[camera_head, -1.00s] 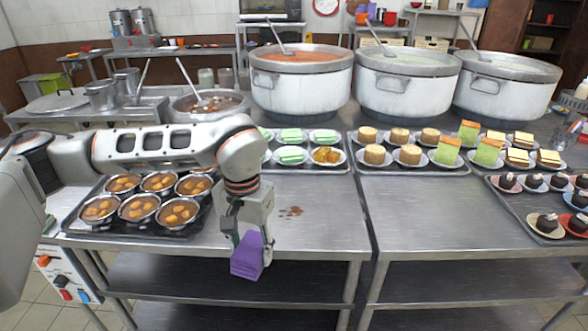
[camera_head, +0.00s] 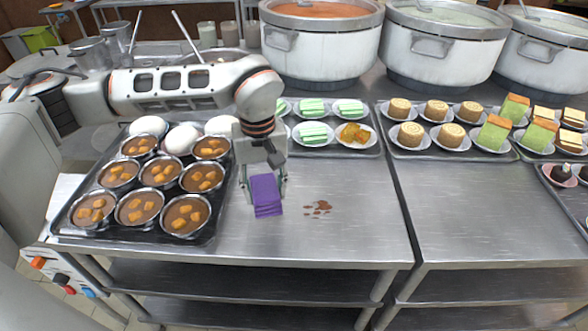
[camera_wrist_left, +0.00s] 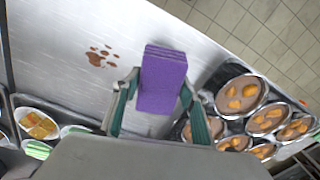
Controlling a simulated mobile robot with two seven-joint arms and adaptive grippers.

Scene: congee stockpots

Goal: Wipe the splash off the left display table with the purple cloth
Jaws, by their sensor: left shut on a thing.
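The purple cloth (camera_head: 266,195) is a folded block, held in my left gripper (camera_head: 264,184) over the left display table (camera_head: 330,240). My left gripper is shut on it; in the left wrist view the cloth (camera_wrist_left: 162,80) stands between the two fingers (camera_wrist_left: 158,98). The brown splash (camera_head: 317,208) is a group of small spots on the bare steel, a short way right of the cloth. It also shows in the left wrist view (camera_wrist_left: 100,57), beside the cloth and apart from it. Whether the cloth touches the table I cannot tell. My right gripper is not in view.
A tray (camera_head: 222,222) of several bowls of brown soup stands close left of the cloth. A tray (camera_head: 372,152) of plates with green cakes lies behind the splash. The steel in front of and right of the splash is clear.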

